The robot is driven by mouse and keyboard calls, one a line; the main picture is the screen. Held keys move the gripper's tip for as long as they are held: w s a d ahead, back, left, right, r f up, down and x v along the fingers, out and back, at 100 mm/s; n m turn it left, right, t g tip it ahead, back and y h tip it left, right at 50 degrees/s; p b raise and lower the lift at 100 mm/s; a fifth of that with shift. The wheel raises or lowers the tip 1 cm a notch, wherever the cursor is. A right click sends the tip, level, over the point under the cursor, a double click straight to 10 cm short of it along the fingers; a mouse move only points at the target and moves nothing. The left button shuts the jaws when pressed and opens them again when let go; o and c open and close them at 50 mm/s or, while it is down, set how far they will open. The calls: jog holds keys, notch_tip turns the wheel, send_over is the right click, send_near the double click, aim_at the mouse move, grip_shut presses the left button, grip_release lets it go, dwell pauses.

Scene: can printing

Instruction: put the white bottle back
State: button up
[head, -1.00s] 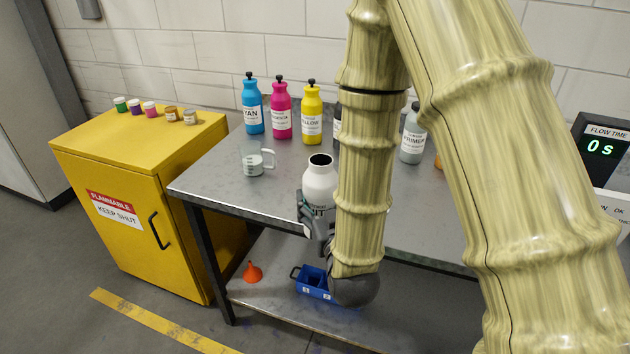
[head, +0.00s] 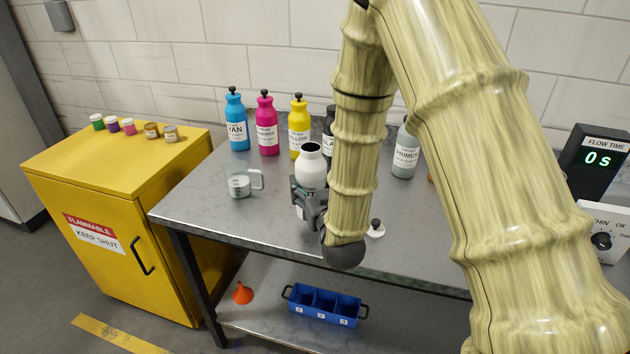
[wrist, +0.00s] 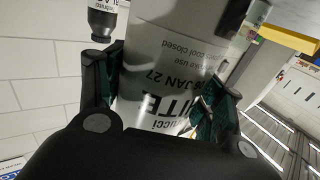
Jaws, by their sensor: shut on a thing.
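The white bottle (head: 311,168) is uncapped, with a dark open mouth, and stands upright in my gripper (head: 308,200). A white cap with a black knob (head: 376,230) lies on the table to the right of my gripper.
Cyan (head: 236,125), magenta (head: 267,128), yellow (head: 299,130), black and primer (head: 405,155) bottles stand along the back. A measuring jug (head: 240,185) is left of my gripper. A blue bin (head: 322,305) and orange funnel (head: 242,293) sit on the lower shelf. A yellow cabinet (head: 120,190) stands left.

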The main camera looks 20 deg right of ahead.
jog(key=w+d+f+p, duration=0.2)
jog(key=w+f+p, duration=0.1)
jog(key=w+f, duration=0.1)
jog(key=shift+w+d, duration=0.35)
jog(key=shift+w, duration=0.35)
jog(key=shift+f, duration=0.1)
jog(key=o, duration=1.7)
jog(key=shift+f, duration=0.1)
jog(key=shift+r, duration=0.2)
jog(key=s+b, duration=0.3)
jog(key=s, duration=0.7)
jog(key=shift+s+f, duration=0.15)
jog(key=shift+s, duration=0.25)
jog(key=shift+s+b, duration=0.35)
jog(key=shift+s, duration=0.3)
